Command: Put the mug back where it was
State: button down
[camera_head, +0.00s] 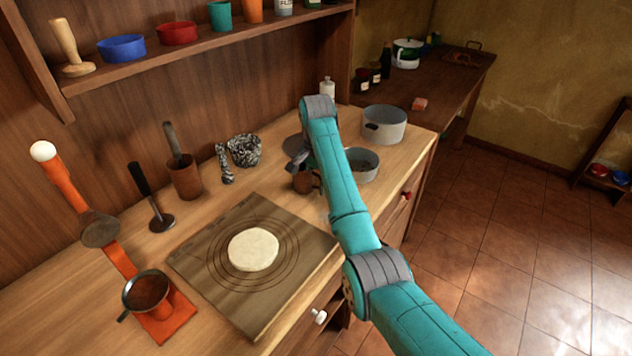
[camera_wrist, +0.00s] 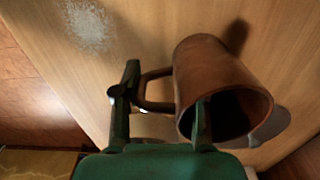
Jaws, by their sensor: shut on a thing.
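The brown mug (camera_wrist: 215,70) fills the right of the wrist view, its dark open mouth towards the lower right and its handle towards the left. My gripper (camera_wrist: 160,110) is shut on the mug: one finger reaches into the mouth and the other stands outside, by the handle. In the head view the mug (camera_head: 304,183) is small and partly hidden by my gripper (camera_head: 298,167) and arm. It is at the counter behind the board's right corner. I cannot tell whether it touches the wood.
A grey pan (camera_head: 362,166) is just right of the mug, partly behind my arm, with a larger grey pot (camera_head: 384,125) beyond. A wooden board (camera_head: 210,262) with flat dough (camera_head: 253,249) lies in front.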

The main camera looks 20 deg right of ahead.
jog(key=shift+f, duration=0.55)
dwell(0.4)
jog(key=c, duration=0.6)
grip_release()
jog(key=shift+o, duration=0.2)
jog(key=shift+r, duration=0.1)
